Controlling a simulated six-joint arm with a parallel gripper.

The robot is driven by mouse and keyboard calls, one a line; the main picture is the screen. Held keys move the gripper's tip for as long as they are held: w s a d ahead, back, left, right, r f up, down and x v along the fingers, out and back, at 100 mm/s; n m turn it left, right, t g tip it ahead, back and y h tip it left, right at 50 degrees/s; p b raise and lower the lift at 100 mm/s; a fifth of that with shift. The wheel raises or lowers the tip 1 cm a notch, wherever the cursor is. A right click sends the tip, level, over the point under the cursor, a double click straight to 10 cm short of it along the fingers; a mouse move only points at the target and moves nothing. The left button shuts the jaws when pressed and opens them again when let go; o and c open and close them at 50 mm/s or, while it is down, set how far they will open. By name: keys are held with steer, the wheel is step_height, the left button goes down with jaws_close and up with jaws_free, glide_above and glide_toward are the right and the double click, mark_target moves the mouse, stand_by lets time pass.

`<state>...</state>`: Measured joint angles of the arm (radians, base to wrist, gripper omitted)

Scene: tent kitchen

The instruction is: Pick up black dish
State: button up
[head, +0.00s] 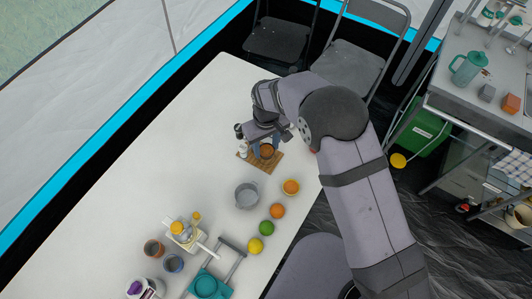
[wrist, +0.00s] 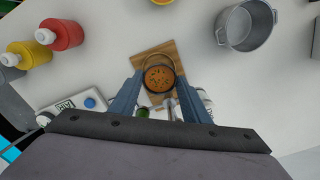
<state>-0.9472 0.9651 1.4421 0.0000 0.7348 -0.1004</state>
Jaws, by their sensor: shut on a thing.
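The black dish (wrist: 174,85) is a small round dark dish filled with orange food with green and dark bits. It is over the wooden board (wrist: 178,52) in the wrist view. In the head view the dish (head: 267,151) shows small, partly covered by my gripper (head: 266,146). My gripper also shows in the wrist view (wrist: 158,84), with one finger on each side of the dish, shut on it. The dish looks level. I cannot tell whether it touches the board.
A grey pot (head: 247,195) stands on the white table close to the board, with oranges (head: 277,210), a lime (head: 266,227) and a lemon (head: 255,246) nearby. The table's far left is clear.

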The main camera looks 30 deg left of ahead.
steer(key=shift+r+p, duration=1.7)
steer(key=shift+r, duration=1.2)
